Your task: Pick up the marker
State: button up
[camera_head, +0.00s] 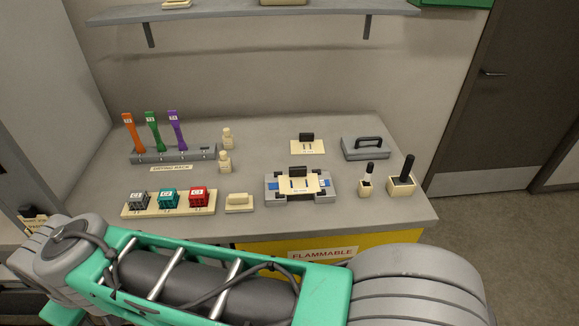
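Two upright stick-like things stand in small cream holders at the right end of the bench. One is a thick black stick (406,167) leaning slightly right in a wider holder (401,187). The other has a black top and a pale lower part (369,171) and stands in a narrower holder (366,188). I cannot tell for sure which is the marker. My gripper is not in view. My green and grey arm crosses the bottom of the picture, in front of the bench's near edge.
The grey bench (255,225) also carries a drying rack (180,156) with coloured tools, a tray of labelled cubes (168,208), a clamped fixture (300,187), small bottles (225,162) and a handled grey block (366,148). A shelf (245,12) hangs above. Floor is open at right.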

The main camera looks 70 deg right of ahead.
aim_at(370, 165)
jog(key=u, duration=1.05)
jog(key=k, duration=1.05)
jog(key=z, duration=0.75)
